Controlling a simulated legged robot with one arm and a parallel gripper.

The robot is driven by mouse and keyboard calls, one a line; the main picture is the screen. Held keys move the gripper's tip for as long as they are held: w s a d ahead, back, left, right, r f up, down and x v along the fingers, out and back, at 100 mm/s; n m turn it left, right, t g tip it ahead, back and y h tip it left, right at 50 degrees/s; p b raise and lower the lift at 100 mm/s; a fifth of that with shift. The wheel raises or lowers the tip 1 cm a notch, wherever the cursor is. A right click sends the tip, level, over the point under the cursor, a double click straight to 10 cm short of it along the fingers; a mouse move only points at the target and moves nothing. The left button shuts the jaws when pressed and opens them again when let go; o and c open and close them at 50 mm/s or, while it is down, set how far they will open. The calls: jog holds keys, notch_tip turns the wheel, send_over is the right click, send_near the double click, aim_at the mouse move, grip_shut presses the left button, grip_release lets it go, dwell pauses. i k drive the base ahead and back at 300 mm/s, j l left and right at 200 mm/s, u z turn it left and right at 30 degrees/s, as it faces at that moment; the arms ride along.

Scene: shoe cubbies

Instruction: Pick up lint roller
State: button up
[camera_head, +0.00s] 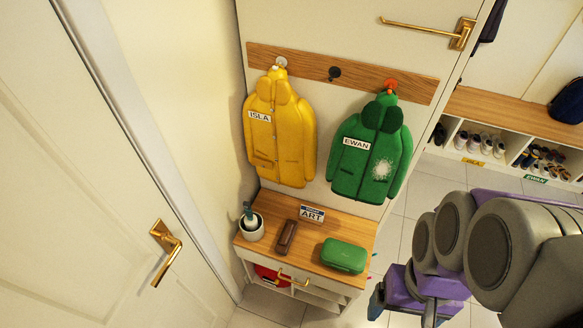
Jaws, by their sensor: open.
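A lint roller cannot be told for sure. A teal-handled item (248,209) stands in a white cup (250,232) at the left of the small wooden-topped cabinet (345,225); it may be the roller. A dark brown oblong item (287,236) lies to its right and could be a brush. My gripper (403,312) is at the lower right, beside the cabinet and apart from these items. It is open, and its tips are partly cut off by the lower edge.
A green case (343,255) and an ART sign (312,213) share the cabinet top. A yellow coat (279,135) and a green coat (365,155) with a white patch hang above. A door (75,180) is at left, shoe cubbies (510,150) at right.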

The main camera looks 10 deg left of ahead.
aim_at(250, 220)
jog(key=u, duration=1.3)
